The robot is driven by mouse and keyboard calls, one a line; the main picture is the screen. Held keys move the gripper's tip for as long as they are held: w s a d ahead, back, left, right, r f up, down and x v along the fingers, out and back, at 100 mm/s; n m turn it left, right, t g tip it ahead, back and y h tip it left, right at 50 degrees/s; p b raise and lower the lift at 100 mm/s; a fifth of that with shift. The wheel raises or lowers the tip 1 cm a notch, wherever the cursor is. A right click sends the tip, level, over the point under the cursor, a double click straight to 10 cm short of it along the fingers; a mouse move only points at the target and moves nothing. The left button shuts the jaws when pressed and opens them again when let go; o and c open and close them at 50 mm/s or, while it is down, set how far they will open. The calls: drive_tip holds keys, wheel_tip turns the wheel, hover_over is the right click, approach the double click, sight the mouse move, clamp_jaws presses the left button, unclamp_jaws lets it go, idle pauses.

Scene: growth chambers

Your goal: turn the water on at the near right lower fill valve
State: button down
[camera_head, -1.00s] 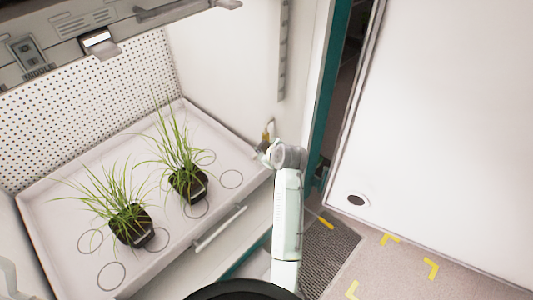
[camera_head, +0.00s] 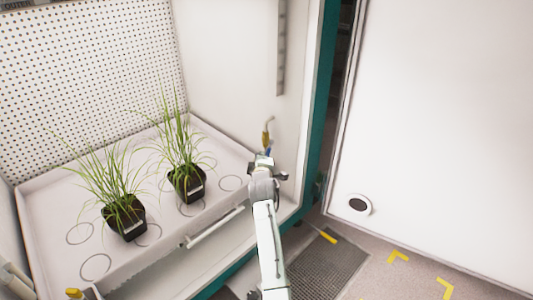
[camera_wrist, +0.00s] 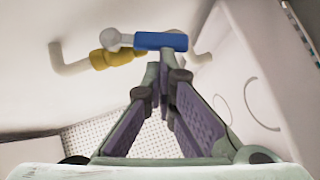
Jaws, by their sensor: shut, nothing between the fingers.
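The fill valve has a brass body (camera_head: 266,138) on the chamber's right wall, near the tray's right corner. Its brass body (camera_wrist: 112,58) also shows in the wrist view, on a pale bent pipe. Its blue handle (camera_wrist: 160,41) lies crosswise at the top middle, and a small blue part of it shows in the head view (camera_head: 268,152). My gripper (camera_wrist: 162,78) is shut and empty. Its fingertips are just below the handle's middle and overlap its lower edge in the picture; I cannot tell whether they touch. In the head view my gripper (camera_head: 264,158) is beside the valve.
A white tray (camera_head: 60,205) holds two potted grasses (camera_head: 126,217) (camera_head: 187,182) left of my arm. A pale bar handle (camera_head: 216,227) runs along its front. A white door (camera_head: 440,130) stands open at the right. A dark floor grate (camera_head: 326,265) lies below.

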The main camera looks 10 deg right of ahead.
drive_tip(key=shift+w+d+f, duration=0.4)
drive_tip(key=shift+d+f, duration=0.1)
drive_tip(key=shift+f, duration=0.3)
idle(0.4)
